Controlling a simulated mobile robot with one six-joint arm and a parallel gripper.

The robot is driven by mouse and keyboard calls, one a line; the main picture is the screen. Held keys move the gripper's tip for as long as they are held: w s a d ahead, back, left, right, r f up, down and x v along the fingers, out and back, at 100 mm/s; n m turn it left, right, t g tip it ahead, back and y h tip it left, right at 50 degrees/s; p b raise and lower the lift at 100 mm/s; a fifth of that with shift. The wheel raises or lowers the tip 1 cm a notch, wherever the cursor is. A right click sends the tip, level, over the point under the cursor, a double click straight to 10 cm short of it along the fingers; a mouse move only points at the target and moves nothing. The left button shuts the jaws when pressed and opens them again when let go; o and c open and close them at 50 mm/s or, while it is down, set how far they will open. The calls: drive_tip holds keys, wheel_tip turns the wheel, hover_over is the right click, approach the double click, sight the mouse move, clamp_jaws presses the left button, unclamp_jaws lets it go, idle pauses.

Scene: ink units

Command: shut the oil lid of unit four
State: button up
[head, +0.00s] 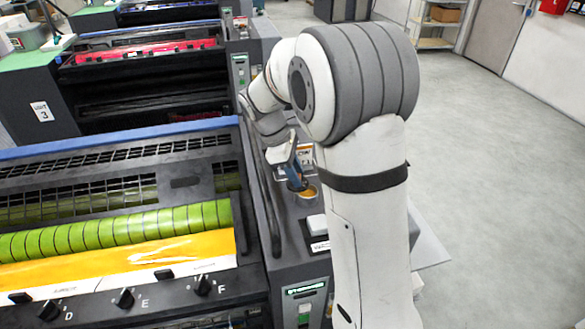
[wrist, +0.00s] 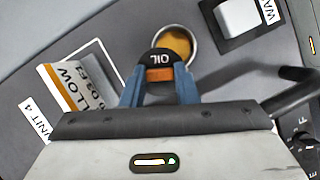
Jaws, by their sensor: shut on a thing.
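The oil lid (wrist: 161,57) is a black rounded cap marked OIL with an orange tab (wrist: 160,75). It stands raised at the near side of the round oil opening (wrist: 179,43), whose metal rim and amber inside show behind it. My gripper (wrist: 160,82) is shut on the lid, with one blue finger on each side of the orange tab. In the head view my gripper (head: 297,178) is over the side console, and the amber opening (head: 309,192) shows just beside it. The fingers hide part of the lid there. A UNIT 4 label (wrist: 38,122) is on the console.
A white cover (wrist: 240,16) with a partly cut-off label is right of the opening. A dark bar (wrist: 290,92) runs at right.

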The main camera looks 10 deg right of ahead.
sight(307, 188)
drive_tip(key=m, duration=0.2)
drive_tip(key=d+m+g+p, duration=0.1)
drive_tip(key=shift+s+r+m+y, duration=0.1)
drive_tip(key=shift+s+m+y, duration=0.05)
drive_tip(key=shift+m+y, duration=0.2)
drive_tip(key=m, duration=0.2)
drive_tip(key=m+g+y, duration=0.1)
drive_tip(key=shift+s+d+m+p, duration=0.25)
drive_tip(key=shift+d+m+p, duration=0.1)
drive_tip(key=shift+d, duration=0.05)
drive_tip(key=m, duration=0.1)
drive_tip(key=m+y, duration=0.1)
drive_tip(key=shift+s+d+m, duration=0.2)
drive_tip(key=shift+s+m, duration=0.1)
drive_tip(key=shift+s+d+m+g+y, duration=0.1)
drive_tip(key=shift+s+m+g+y, duration=0.2)
drive_tip(key=shift+m, duration=0.5)
drive_tip(key=shift+s+m+y, duration=0.1)
drive_tip(key=shift+m+y, duration=0.25)
drive_tip(key=shift+m, duration=0.45)
drive_tip(key=o, duration=1)
drive_tip(key=shift+s, duration=0.1)
drive_tip(key=v, duration=0.7)
drive_tip(key=shift+r+b, duration=0.25)
drive_tip(key=shift+b, duration=0.1)
